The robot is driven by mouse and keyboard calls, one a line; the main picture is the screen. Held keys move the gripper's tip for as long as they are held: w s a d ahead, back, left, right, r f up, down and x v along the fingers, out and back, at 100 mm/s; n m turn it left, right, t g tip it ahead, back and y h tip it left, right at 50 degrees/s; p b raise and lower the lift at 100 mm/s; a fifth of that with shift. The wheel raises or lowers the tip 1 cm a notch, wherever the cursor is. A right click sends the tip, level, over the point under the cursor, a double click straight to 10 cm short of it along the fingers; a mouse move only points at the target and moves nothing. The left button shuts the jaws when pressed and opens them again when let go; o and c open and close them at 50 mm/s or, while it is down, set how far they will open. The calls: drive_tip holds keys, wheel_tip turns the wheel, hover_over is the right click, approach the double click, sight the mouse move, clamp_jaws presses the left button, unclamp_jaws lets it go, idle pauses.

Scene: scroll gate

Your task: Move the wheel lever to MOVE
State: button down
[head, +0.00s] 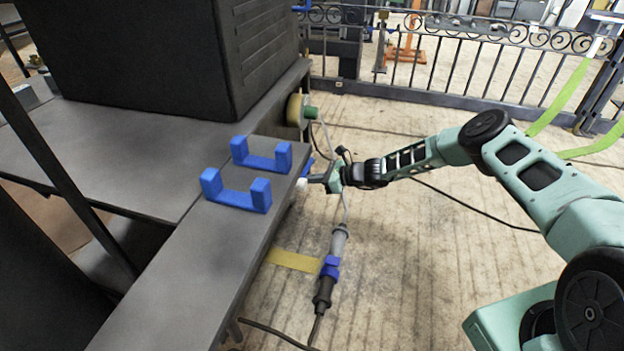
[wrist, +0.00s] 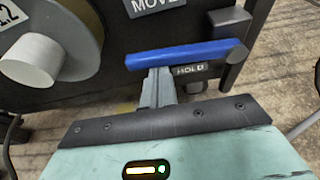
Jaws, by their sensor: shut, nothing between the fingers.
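The lever is a blue bar (wrist: 185,54) on the dark side panel in the wrist view. It lies nearly level, between a MOVE label (wrist: 152,4) above and a HOLD label (wrist: 190,69) just below it. In the head view a small blue piece (head: 307,167) at the bench's side appears to be this lever. My gripper (wrist: 157,80) is shut and empty, its fingertips at the lower edge of the blue bar, left of the HOLD label. I cannot tell whether they touch it. In the head view my gripper (head: 317,179) is beside the bench edge.
A wheel (wrist: 75,35) with a pale knob is left of the lever; it also shows in the head view (head: 293,111). Blue cradles (head: 238,192) stand on the grey bench (head: 170,270). Floor right of the bench is mostly clear.

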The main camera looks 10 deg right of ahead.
drive_tip(key=shift+r, duration=0.1)
drive_tip(key=s+d+p, duration=0.2)
drive_tip(key=s+d, duration=0.2)
drive_tip(key=d, duration=0.4)
drive_tip(key=shift+s+f+p, duration=0.35)
drive_tip(key=shift+f+p, duration=0.05)
drive_tip(key=shift+f, duration=0.05)
idle(0.3)
